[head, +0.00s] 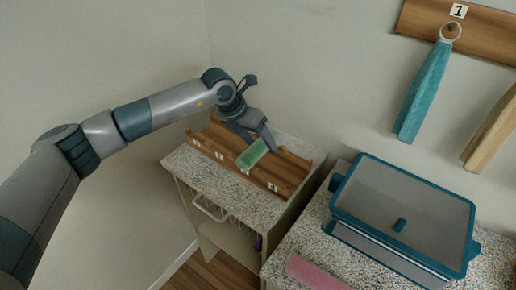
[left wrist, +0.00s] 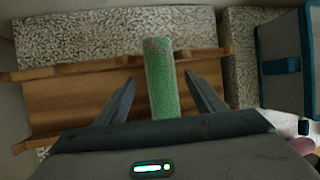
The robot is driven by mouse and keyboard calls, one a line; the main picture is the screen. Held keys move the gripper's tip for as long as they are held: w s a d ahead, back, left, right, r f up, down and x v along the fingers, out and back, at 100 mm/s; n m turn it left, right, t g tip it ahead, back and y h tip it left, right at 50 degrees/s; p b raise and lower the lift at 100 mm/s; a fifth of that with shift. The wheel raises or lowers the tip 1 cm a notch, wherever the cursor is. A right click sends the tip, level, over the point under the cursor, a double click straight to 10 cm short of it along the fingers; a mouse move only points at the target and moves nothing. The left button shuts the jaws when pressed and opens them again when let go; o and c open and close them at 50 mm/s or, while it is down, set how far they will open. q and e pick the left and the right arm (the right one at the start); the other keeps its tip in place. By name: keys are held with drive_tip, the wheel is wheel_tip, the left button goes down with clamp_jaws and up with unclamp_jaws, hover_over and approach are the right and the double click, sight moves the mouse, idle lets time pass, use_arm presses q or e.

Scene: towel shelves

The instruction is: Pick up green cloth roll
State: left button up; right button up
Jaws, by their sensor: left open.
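The green cloth roll (head: 252,154) lies on a wooden rack (head: 284,178) on top of the small speckled cabinet. In the left wrist view the green roll (left wrist: 161,78) points away from me, between the two fingers. My left gripper (head: 256,134) is open, just over the rack at the roll. In the left wrist view the gripper's fingers (left wrist: 160,85) stand apart on either side of the roll, with a gap on both sides. The roll's near end is hidden behind the gripper body. My right gripper is in neither view.
A blue-rimmed bin (head: 352,212) stands on the speckled counter (head: 283,262) to the right. A pink roll (head: 316,273) lies in front of it. A teal towel (head: 424,92) and a tan towel (head: 490,132) hang from a wooden wall board (head: 484,32).

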use_arm(q)
drive_tip(key=shift+a+f+b, duration=0.1)
drive_tip(key=shift+f+b, duration=0.15)
drive_tip(key=shift+b, duration=0.3)
idle(0.5)
drive_tip(key=shift+s, duration=0.1)
drive_tip(key=c, duration=1.2)
